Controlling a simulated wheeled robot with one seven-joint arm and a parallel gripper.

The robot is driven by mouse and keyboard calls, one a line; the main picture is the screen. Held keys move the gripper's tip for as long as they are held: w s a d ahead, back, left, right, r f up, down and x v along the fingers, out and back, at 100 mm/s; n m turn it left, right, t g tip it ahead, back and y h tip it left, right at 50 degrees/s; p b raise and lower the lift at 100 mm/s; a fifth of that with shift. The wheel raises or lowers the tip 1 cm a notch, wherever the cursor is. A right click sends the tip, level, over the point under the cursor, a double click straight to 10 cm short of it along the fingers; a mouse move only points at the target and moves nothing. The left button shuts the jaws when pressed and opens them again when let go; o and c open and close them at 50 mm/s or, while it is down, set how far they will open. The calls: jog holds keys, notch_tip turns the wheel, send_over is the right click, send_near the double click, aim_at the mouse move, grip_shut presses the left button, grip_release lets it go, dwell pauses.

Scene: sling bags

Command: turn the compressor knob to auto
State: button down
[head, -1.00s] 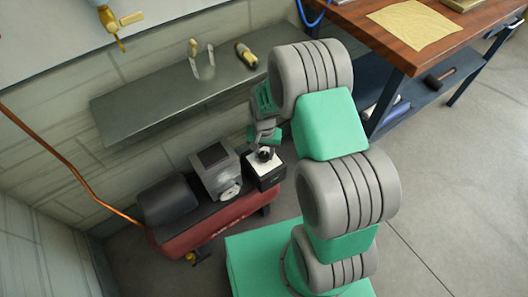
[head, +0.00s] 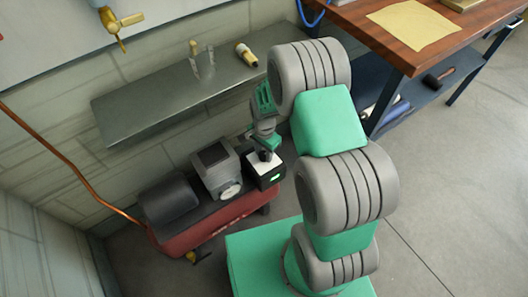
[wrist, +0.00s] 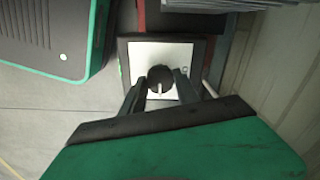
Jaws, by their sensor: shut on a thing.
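The compressor (head: 190,237) has a long red tank and stands low by the wall in the head view. The black control box (head: 267,181) at its right end has a white top plate and a lit green mark on its front. The round black knob (wrist: 160,78) sits on the white plate (wrist: 145,53) in the wrist view, its pale pointer line toward the bottom of the picture. My gripper (wrist: 158,88) is shut on the knob, one finger on each side. In the head view my gripper (head: 266,148) comes down from above and partly hides the knob.
A grey metal shelf (head: 150,108) on the wall above the compressor holds a few small tools. A wooden workbench (head: 400,35) stands at the back right. A copper pipe (head: 62,150) runs down the left wall. The floor at right is clear.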

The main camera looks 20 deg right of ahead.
aim_at(264, 154)
dwell(0.3)
jog(key=c, duration=0.9)
grip_release()
notch_tip(264, 154, up, 8)
jog(key=shift+f+p, duration=0.1)
jog(key=shift+p, duration=0.6)
